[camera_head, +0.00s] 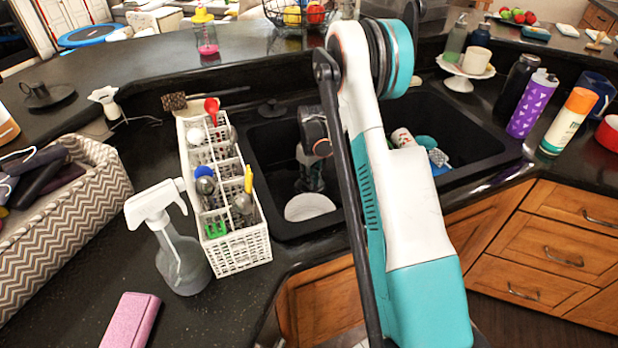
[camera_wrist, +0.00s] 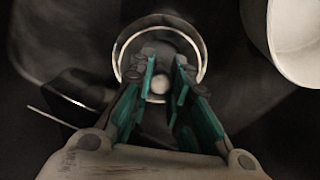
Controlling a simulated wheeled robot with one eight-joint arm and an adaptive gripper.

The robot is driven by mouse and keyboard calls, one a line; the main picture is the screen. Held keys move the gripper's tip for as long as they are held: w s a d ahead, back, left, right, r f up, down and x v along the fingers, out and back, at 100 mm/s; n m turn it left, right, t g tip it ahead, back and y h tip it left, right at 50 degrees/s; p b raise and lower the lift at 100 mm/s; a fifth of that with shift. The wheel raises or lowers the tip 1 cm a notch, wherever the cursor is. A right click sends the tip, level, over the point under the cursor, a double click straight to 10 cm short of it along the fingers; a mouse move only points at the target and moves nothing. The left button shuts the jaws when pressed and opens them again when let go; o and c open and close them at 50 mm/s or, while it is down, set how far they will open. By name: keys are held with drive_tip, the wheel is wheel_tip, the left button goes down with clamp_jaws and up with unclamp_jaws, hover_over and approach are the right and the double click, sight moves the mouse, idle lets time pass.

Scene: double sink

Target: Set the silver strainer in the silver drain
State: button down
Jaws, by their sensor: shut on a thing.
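My gripper (camera_wrist: 165,68) is down in the left sink basin (camera_head: 272,150), fingers pointing at the basin floor. In the wrist view its teal fingers are close together around a small round pale knob (camera_wrist: 160,85), which looks like the centre of the silver strainer. A bright silver ring (camera_wrist: 203,62) surrounds the fingertips; it looks like the silver drain, but the strainer's rim is hard to tell from it. I cannot tell how high the strainer is. In the head view my gripper (camera_head: 309,178) shows small and dark, and strainer and drain are not distinguishable.
A white round dish (camera_head: 309,207) lies in the basin near its front wall, close right of the gripper in the wrist view (camera_wrist: 300,42). A white cutlery rack (camera_head: 240,250) and spray bottle (camera_head: 180,258) stand left of the basin. The right basin holds several items.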

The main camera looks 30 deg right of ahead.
drive_tip(key=shift+f, duration=0.15)
drive_tip(key=c, duration=1.4)
unclamp_jaws()
drive_tip(key=shift+c, duration=0.2)
wheel_tip(320, 180, up, 12)
drive_tip(key=shift+w, duration=0.1)
